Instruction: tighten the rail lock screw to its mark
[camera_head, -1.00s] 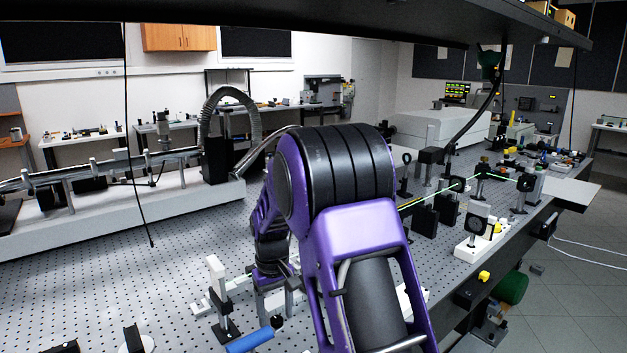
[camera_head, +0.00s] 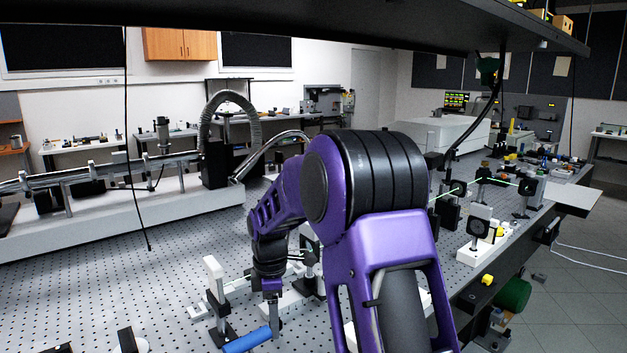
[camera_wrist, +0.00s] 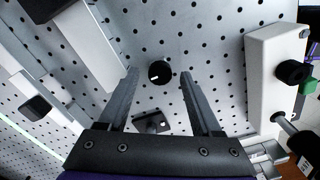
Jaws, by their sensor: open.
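In the wrist view my gripper (camera_wrist: 159,74) is open, with its two grey fingers apart. A round black knob with a short white mark (camera_wrist: 160,70) shows between the fingertips, over the perforated table; it looks like the lock screw, but I cannot be sure. No finger visibly touches it. Its depth relative to the tips is unclear. In the head view my gripper (camera_head: 273,318) points down at the table, behind a blue handle. The knob cannot be made out there.
A white block (camera_wrist: 262,75) with a black knob stands at right in the wrist view; a white bar (camera_wrist: 90,45) lies at left. A small black part (camera_wrist: 150,122) sits between the fingers. In the head view a white upright (camera_head: 214,275) and a blue handle (camera_head: 247,338) are near my gripper.

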